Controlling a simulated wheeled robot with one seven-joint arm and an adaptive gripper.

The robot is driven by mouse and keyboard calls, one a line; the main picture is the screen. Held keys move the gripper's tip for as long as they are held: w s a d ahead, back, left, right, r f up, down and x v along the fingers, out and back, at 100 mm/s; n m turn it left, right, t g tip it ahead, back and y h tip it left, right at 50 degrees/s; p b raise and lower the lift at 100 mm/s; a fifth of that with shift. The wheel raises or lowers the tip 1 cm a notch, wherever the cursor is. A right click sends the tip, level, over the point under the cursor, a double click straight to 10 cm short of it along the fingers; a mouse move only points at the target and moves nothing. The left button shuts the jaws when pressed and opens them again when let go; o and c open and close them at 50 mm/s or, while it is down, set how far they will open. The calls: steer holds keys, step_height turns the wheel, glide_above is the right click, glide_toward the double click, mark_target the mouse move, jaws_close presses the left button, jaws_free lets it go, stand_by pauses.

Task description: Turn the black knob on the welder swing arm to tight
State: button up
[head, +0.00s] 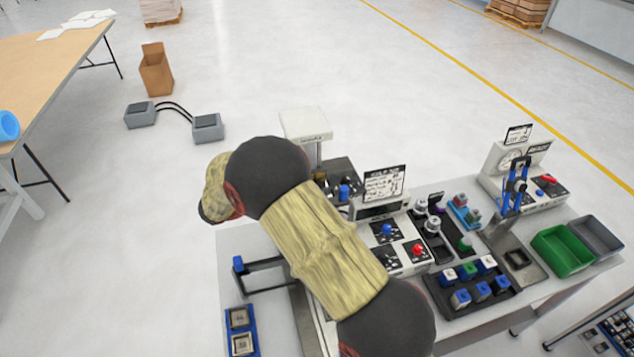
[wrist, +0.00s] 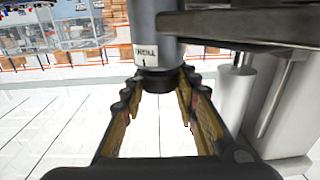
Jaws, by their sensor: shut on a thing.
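In the wrist view, my gripper (wrist: 160,92) has its two fingers on either side of a short black knob (wrist: 157,76). It is shut on this knob. The knob sits under a grey cylinder (wrist: 153,25) with a small white label whose text I cannot read for certain. A dark metal arm (wrist: 230,25) runs from the cylinder to the right, beside an upright light-grey post (wrist: 234,85). In the head view, my own arm covers the gripper and the knob. I cannot tell from these frames how far the knob is turned.
The workbench (head: 236,240) holds a panel with blue and red knobs (head: 418,249), a black tray of blocks (head: 450,300), a green bin (head: 562,250) and a gauge unit (head: 508,158). A cardboard box (head: 156,72) stands on open floor at the back left.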

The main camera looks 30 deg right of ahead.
steer(key=shift+w+r+m+g+y+p, duration=0.1)
steer(key=shift+m+g+y+p, duration=0.5)
steer(key=shift+g, duration=0.65)
steer(key=shift+r+m+g+y+p, duration=0.1)
steer(key=shift+m+g+y+p, duration=0.2)
steer(key=shift+m+g+p, duration=0.65)
steer(key=shift+f+m+g, duration=0.1)
steer(key=shift+m+g, duration=0.25)
steer(key=shift+g, duration=0.25)
steer(key=o, duration=1.1)
steer(key=shift+o, duration=0.3)
steer(key=shift+f+t+b, duration=0.15)
steer(key=shift+t+b, duration=0.35)
